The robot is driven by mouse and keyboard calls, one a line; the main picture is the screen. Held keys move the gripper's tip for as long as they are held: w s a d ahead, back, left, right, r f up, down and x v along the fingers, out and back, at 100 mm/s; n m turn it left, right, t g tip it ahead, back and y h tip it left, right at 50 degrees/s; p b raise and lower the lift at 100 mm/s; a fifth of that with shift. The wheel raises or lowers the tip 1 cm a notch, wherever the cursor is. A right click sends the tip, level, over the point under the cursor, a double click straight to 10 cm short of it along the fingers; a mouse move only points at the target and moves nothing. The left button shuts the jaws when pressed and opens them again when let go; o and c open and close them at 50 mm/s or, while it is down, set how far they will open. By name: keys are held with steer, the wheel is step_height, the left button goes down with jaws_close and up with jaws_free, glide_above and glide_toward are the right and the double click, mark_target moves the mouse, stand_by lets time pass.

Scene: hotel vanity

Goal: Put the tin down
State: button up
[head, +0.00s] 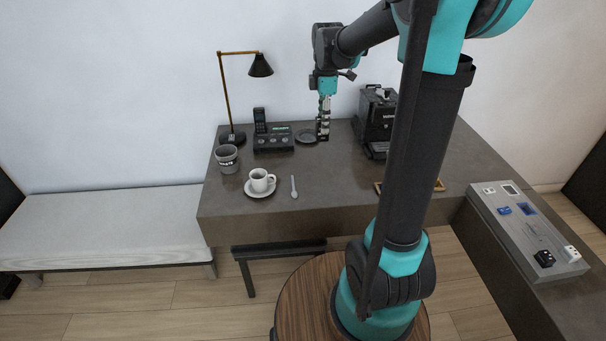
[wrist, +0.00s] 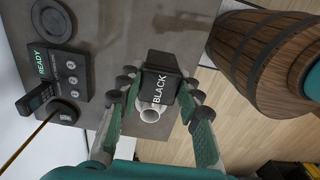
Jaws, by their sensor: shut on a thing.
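My gripper (head: 323,135) hangs fingers-down over the back of the dark vanity top (head: 330,170), beside a dark saucer (head: 306,136). In the wrist view my gripper (wrist: 158,92) is shut on a black tin (wrist: 161,84) marked BLACK, held between the two fingers. In the head view the tin is too small to make out clearly among the fingers. I cannot tell whether its base touches the top.
A READY-marked device (head: 273,140), a lamp (head: 238,139), a grey mug (head: 227,158), a white cup (head: 260,180) on a saucer and a spoon (head: 294,187) stand left. A black machine (head: 375,122) stands right. Bare top lies in the middle front.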

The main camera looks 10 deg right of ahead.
mark_target(324, 139)
step_height(324, 139, down, 18)
steer(key=shift+f, duration=0.2)
steer(key=shift+f, duration=0.1)
stand_by(0.3)
steer(key=o, duration=1.2)
steer(key=shift+c, duration=0.2)
step_height(324, 139, up, 12)
steer(key=shift+s+d+m, duration=0.1)
steer(key=shift+s+m, duration=0.2)
steer(key=shift+s, duration=0.05)
steer(key=s+d+f+m+t, duration=0.2)
steer(key=s+f+m, duration=0.1)
steer(key=s+m, duration=0.5)
steer(key=s+d+f+m+t, duration=0.1)
steer(key=s+f+m, duration=0.3)
steer(key=s+m, duration=0.5)
steer(key=s+t, duration=0.1)
steer(key=s, duration=0.2)
steer(key=shift+s+d, duration=0.4)
